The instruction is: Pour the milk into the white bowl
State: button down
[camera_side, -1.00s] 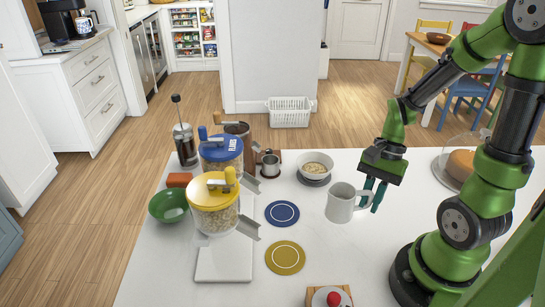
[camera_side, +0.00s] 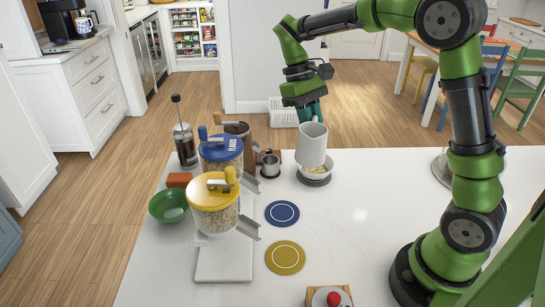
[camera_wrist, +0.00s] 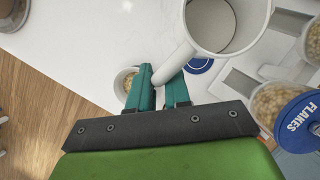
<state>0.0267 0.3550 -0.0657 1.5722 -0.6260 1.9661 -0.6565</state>
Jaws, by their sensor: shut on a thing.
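My gripper (camera_side: 309,108) is shut on the handle of a white pitcher (camera_side: 312,146). It holds the pitcher in the air, roughly upright, in front of the white bowl in the side view and largely covering it. Only a little of the white bowl (camera_side: 314,174) shows there, above a dark round base. In the wrist view the gripper (camera_wrist: 170,80) holds the pitcher (camera_wrist: 258,40) by its handle, and the inside looks pale; I cannot tell the milk level. The white bowl (camera_wrist: 119,84) shows there left of the fingers, with cereal in it, partly hidden by a finger.
Cereal dispensers with a yellow lid (camera_side: 214,190) and a blue lid (camera_side: 221,148) stand left. A green bowl (camera_side: 168,205), a French press (camera_side: 184,145), a blue coaster (camera_side: 282,213) and a yellow coaster (camera_side: 285,258) are on the counter. The right middle of the counter is clear.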

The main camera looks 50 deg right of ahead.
jog(key=shift+w+d+f+n+t+h, duration=1.05)
jog(key=shift+w+f+n, duration=0.55)
jog(key=shift+w+n, duration=1.75)
jog(key=shift+w+d+f+n+t+h, duration=0.8)
jog(key=shift+w+d+f+n+t, duration=0.7)
jog(key=shift+w+n, duration=1.85)
jog(key=shift+w+d+f+n+t+h, duration=0.9)
jog(key=shift+w+f+n, duration=0.85)
jog(key=shift+w+n, duration=1.6)
jog(key=shift+s+a+f+t+h, duration=0.2)
jog(key=shift+s+f+t, duration=0.3)
jog(key=shift+f+t, duration=0.1)
jog(key=shift+s+a+f+t+h, duration=0.15)
jog(key=shift+s+f+t, duration=0.35)
jog(key=shift+f+t, duration=0.1)
jog(key=shift+s+f, duration=0.1)
jog(key=shift+t, duration=0.25)
